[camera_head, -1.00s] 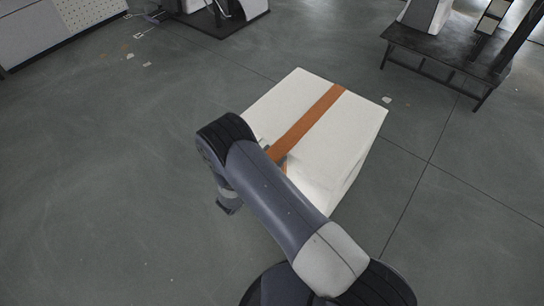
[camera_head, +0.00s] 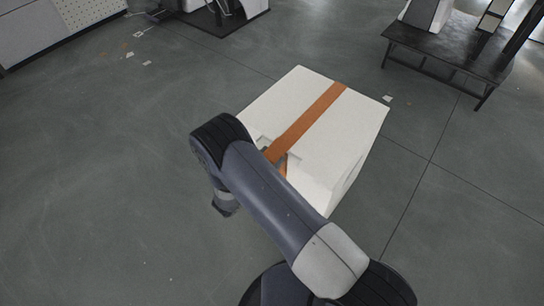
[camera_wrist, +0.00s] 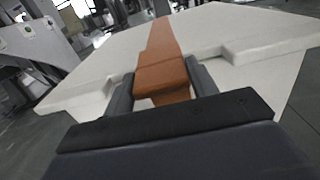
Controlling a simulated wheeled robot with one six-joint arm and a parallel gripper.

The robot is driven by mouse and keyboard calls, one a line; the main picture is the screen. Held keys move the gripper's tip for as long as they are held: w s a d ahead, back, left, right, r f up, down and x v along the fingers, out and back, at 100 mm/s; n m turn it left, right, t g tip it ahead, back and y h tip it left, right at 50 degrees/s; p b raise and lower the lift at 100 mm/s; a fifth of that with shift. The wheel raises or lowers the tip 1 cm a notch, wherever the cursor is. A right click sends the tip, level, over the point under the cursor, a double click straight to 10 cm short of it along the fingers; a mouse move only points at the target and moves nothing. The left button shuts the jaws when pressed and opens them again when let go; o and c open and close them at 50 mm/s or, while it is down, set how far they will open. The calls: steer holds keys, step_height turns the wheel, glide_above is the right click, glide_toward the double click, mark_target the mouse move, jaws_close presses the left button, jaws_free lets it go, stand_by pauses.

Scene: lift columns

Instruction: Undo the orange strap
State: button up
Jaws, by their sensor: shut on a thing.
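The orange strap (camera_head: 308,122) runs across the top of a white box (camera_head: 345,124) and down over its near edge. In the wrist view the strap (camera_wrist: 159,40) leads away over the white top (camera_wrist: 215,27). My gripper (camera_wrist: 161,77) is shut on the strap's near end, one finger at each side of it. In the head view my arm covers the gripper and part of the box's near side. A notch shows in the box's near edge beside the strap.
A dark table (camera_head: 446,49) with equipment stands at the back right. A dark platform (camera_head: 222,18) and a pale cabinet (camera_head: 52,32) are at the back left. Small scraps (camera_head: 129,56) lie on the floor.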

steer(key=s+a+f+b, duration=0.1)
steer(key=b, duration=0.1)
steer(key=s+a+f+b, duration=0.1)
steer(key=s+f+b, duration=0.1)
steer(key=s+a+f+b, duration=0.1)
steer(key=f+b, duration=0.1)
steer(key=shift+s+a, duration=0.2)
steer(key=shift+s, duration=0.05)
steer(key=shift+s+a+f+t+h+b, duration=0.2)
steer(key=shift+f+b, duration=0.35)
steer(key=shift+b, duration=0.3)
steer(key=shift+s+a+f+t+h+b, duration=0.2)
steer(key=shift+f+b, duration=0.3)
steer(key=shift+b, duration=0.4)
steer(key=shift+s+a+f+t+h+b, duration=0.1)
steer(key=shift+s+f+b, duration=0.15)
steer(key=shift+f+b, duration=0.45)
steer(key=shift+r, duration=0.25)
steer(key=o, duration=1.4)
steer(key=shift+w+d, duration=0.1)
steer(key=shift+w, duration=0.05)
steer(key=p+v, duration=0.1)
steer(key=v, duration=1)
